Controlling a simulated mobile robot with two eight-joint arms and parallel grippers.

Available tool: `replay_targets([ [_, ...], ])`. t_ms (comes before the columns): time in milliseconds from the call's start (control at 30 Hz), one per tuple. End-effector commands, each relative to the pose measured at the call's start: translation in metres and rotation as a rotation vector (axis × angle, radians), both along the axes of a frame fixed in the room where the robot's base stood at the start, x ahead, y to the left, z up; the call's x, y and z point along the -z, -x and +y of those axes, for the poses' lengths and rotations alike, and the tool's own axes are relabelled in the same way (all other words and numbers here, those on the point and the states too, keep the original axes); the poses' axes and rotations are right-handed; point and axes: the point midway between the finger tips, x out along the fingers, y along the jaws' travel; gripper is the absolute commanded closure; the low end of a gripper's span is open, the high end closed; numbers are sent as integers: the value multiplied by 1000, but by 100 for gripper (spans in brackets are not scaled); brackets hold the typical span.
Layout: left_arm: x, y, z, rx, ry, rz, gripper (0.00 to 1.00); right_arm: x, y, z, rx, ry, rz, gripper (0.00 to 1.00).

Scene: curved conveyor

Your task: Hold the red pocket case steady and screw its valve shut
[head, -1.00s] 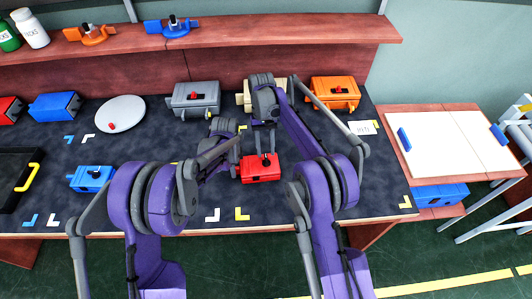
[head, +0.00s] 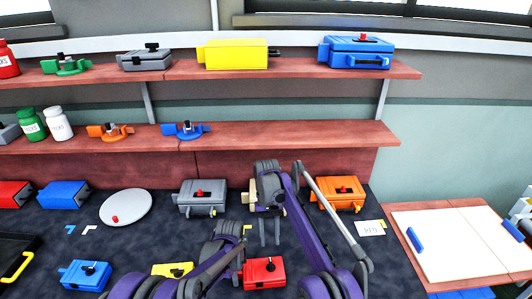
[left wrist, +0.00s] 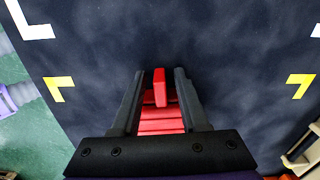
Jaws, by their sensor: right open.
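The red pocket case (head: 265,272) lies on the dark bench mat near the lower middle of the head view. My right gripper (head: 270,244) is open and empty, fingers pointing down just above and behind the case.
A grey case (head: 202,198) and an orange case (head: 342,194) stand behind. A yellow part (head: 173,270) and a blue valved case (head: 84,275) lie to the left. A white round plate (head: 126,208) is farther left. Shelves (head: 290,135) rise behind; a side table (head: 450,240) stands right.

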Motion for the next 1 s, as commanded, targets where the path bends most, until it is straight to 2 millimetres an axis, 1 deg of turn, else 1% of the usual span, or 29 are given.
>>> replay_targets([
  [300, -1, 0, 0, 0, 0, 0, 48, 0, 0, 0, 0, 0, 0, 57],
  [433, -10, 0, 0, 0, 0, 0, 48, 0, 0, 0, 0, 0, 0, 57],
  [567, -32, 0, 0, 0, 0, 0, 48, 0, 0, 0, 0, 0, 0, 57],
  [800, -84, 0, 0, 0, 0, 0, 48, 0, 0, 0, 0, 0, 0, 57],
  [900, -100, 0, 0, 0, 0, 0, 48, 0, 0, 0, 0, 0, 0, 57],
  [1000, -112, 0, 0, 0, 0, 0, 48, 0, 0, 0, 0, 0, 0, 57],
])
